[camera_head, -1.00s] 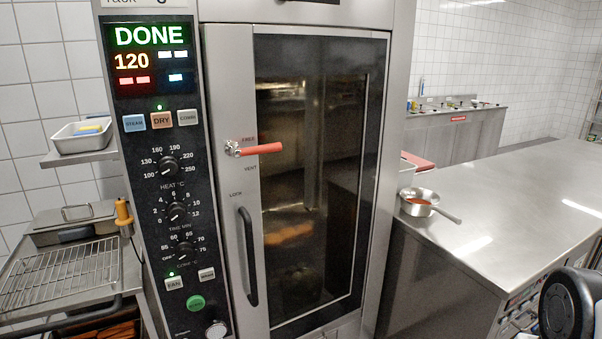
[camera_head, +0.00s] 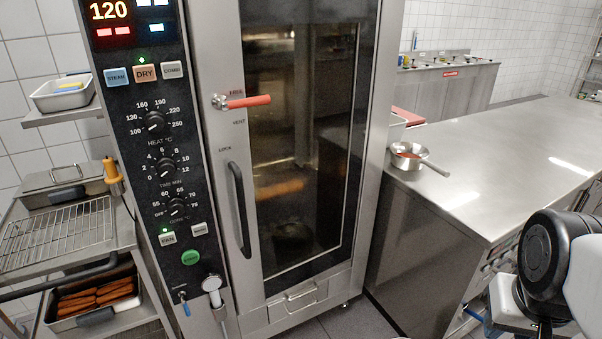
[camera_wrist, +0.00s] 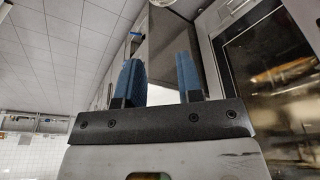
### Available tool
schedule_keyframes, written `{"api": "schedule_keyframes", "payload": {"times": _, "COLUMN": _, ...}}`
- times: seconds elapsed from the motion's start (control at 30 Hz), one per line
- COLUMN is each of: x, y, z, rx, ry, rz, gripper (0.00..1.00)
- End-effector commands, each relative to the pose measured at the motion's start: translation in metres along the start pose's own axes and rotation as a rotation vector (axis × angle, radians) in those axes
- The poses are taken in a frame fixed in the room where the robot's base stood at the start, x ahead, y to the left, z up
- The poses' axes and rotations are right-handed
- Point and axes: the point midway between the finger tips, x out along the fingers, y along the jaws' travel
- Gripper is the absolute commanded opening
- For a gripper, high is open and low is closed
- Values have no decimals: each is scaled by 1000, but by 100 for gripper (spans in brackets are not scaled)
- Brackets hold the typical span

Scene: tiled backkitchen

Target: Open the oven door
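The oven door (camera_head: 350,150) is a tall glass panel in a steel frame, and it looks closed in the head view. A dark vertical handle (camera_head: 239,210) sits on its left side. Above the handle a red lever (camera_head: 245,101) lies roughly horizontal by the label FREE, with VENT and LOCK marked lower. The oven door's glass also shows at the right of the wrist view (camera_wrist: 270,65). My gripper (camera_wrist: 158,75) has two blue fingers, apart with nothing between them, some way from the door. The head view shows part of my arm at the lower right, not the fingers.
A steel counter (camera_head: 500,165) with a small pan (camera_head: 408,156) stands right of the oven. A shelf with a wire rack (camera_head: 55,240) and a tray of food (camera_head: 95,295) stand at left. Floor (camera_head: 350,322) shows before the oven.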

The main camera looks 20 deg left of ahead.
Motion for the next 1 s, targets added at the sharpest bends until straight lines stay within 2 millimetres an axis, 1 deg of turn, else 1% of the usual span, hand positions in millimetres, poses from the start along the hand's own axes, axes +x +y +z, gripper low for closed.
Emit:
{"api": "schedule_keyframes", "payload": {"times": 0.07, "x": 2, "y": -2, "z": -7, "rx": -9, "ry": 14, "rz": 1, "gripper": 34}}
{"api": "schedule_keyframes", "payload": {"times": 0.17, "x": 7, "y": -7, "z": -24, "rx": -29, "ry": 50, "rz": 5, "gripper": 34}}
{"api": "schedule_keyframes", "payload": {"times": 0.27, "x": 14, "y": -16, "z": -49, "rx": -58, "ry": 105, "rz": 7, "gripper": 34}}
{"api": "schedule_keyframes", "payload": {"times": 0.33, "x": 21, "y": -24, "z": -70, "rx": -86, "ry": 154, "rz": 7, "gripper": 34}}
{"api": "schedule_keyframes", "payload": {"times": 0.47, "x": 35, "y": -48, "z": -115, "rx": -146, "ry": 263, "rz": -4, "gripper": 34}}
{"api": "schedule_keyframes", "payload": {"times": 0.5, "x": 39, "y": -58, "z": -129, "rx": -165, "ry": 300, "rz": -10, "gripper": 34}}
{"api": "schedule_keyframes", "payload": {"times": 0.57, "x": 46, "y": -72, "z": -148, "rx": -195, "ry": 351, "rz": -21, "gripper": 34}}
{"api": "schedule_keyframes", "payload": {"times": 0.6, "x": 50, "y": -83, "z": -162, "rx": -216, "ry": 388, "rz": -31, "gripper": 34}}
{"api": "schedule_keyframes", "payload": {"times": 0.67, "x": 57, "y": -100, "z": -179, "rx": -246, "ry": 439, "rz": -48, "gripper": 34}}
{"api": "schedule_keyframes", "payload": {"times": 0.7, "x": 61, "y": -112, "z": -191, "rx": -265, "ry": 475, "rz": -61, "gripper": 34}}
{"api": "schedule_keyframes", "payload": {"times": 0.77, "x": 68, "y": -132, "z": -207, "rx": -296, "ry": 525, "rz": -83, "gripper": 34}}
{"api": "schedule_keyframes", "payload": {"times": 0.8, "x": 72, "y": -145, "z": -217, "rx": -316, "ry": 559, "rz": -99, "gripper": 34}}
{"api": "schedule_keyframes", "payload": {"times": 0.87, "x": 79, "y": -166, "z": -231, "rx": -346, "ry": 609, "rz": -126, "gripper": 34}}
{"api": "schedule_keyframes", "payload": {"times": 0.9, "x": 83, "y": -181, "z": -239, "rx": -367, "ry": 643, "rz": -146, "gripper": 34}}
{"api": "schedule_keyframes", "payload": {"times": 0.97, "x": 90, "y": -203, "z": -250, "rx": -395, "ry": 691, "rz": -179, "gripper": 34}}
{"api": "schedule_keyframes", "payload": {"times": 1.0, "x": 94, "y": -219, "z": -257, "rx": -416, "ry": 723, "rz": -202, "gripper": 34}}
